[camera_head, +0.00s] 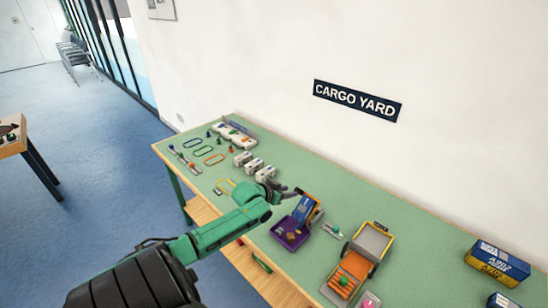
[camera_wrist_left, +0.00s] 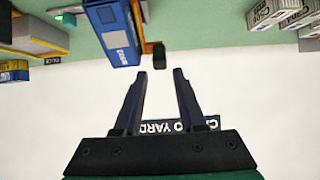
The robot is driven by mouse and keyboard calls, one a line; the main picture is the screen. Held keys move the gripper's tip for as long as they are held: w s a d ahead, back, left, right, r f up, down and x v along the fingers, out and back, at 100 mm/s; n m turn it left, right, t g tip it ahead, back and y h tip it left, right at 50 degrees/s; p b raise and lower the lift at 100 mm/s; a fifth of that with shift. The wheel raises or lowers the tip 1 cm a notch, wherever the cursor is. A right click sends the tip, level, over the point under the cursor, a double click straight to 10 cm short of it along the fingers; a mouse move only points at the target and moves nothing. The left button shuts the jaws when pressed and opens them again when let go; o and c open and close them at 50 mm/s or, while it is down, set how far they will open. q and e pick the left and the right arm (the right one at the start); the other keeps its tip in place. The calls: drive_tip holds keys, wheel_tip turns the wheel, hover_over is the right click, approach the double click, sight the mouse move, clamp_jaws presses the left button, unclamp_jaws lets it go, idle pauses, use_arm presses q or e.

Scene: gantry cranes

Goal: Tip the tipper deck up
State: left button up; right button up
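A tipper with a blue container (camera_head: 304,208) on its deck stands mid-bench, with a purple tray (camera_head: 288,236) at its foot. My left gripper (camera_head: 293,190) is at the tipper's upper end. In the wrist view its fingers (camera_wrist_left: 160,76) are open and empty, with the knob just beyond their tips, apart from them. The deck's exact tilt is hard to tell. My right gripper is not seen.
To the right stands a unit with a grey panel (camera_head: 372,242) and an orange slatted ramp (camera_head: 351,272). A large blue and yellow box (camera_head: 497,263) is farther right. White containers (camera_head: 254,166) and coloured loops (camera_head: 203,151) lie left. The wall with a CARGO YARD sign (camera_head: 357,100) is behind.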

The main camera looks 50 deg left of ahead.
use_arm(q)
drive_tip(key=v, duration=0.8)
drive_tip(key=shift+s+r, duration=0.2)
drive_tip(key=shift+s, duration=0.15)
